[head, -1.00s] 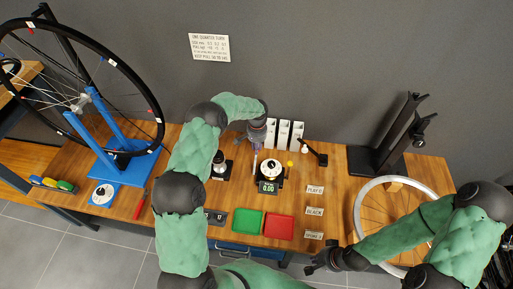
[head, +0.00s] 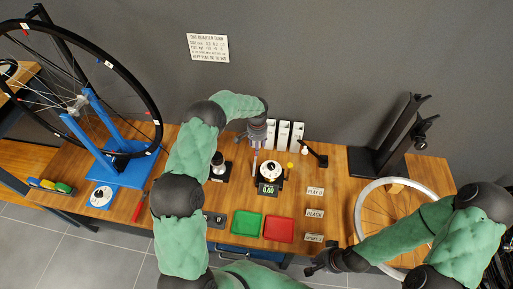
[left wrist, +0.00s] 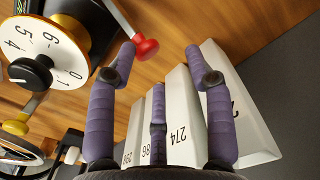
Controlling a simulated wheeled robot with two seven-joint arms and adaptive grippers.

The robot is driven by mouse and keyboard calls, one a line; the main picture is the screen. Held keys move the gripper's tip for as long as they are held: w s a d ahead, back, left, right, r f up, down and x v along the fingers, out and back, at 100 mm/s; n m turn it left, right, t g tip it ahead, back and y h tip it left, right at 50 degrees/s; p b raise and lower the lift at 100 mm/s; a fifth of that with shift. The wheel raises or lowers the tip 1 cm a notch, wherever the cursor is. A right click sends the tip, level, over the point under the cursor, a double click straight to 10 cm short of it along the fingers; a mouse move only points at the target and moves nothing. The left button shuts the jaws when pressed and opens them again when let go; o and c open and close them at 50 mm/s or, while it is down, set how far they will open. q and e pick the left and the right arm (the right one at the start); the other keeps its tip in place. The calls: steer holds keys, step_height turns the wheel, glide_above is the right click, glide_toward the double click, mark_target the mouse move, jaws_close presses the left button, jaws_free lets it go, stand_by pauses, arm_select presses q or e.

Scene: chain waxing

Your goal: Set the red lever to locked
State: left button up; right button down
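The red lever shows in the left wrist view as a pale metal bar with a round red knob (left wrist: 146,49). It sticks out beside a device with a white numbered dial (left wrist: 73,45) and a black central knob. My left gripper (left wrist: 160,58) has its purple fingers spread and empty. The red knob lies just beyond the left-hand fingertip; I cannot tell whether they touch. In the head view my left gripper (head: 254,162) points down beside the dial device (head: 271,172), and I cannot make out the lever there. My right gripper (head: 315,266) is dark and small at the table's front edge.
White numbered boxes (head: 284,134) stand close behind the left gripper. A yellow knob (head: 290,165) is on the dial device's other side. A green tray (head: 246,224) and a red tray (head: 279,229) lie in front.

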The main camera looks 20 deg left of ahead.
arm_select(q)
step_height(320, 180, up, 10)
steer(key=shift+a, duration=0.15)
steer(key=shift+s+r, duration=0.1)
stand_by(0.5)
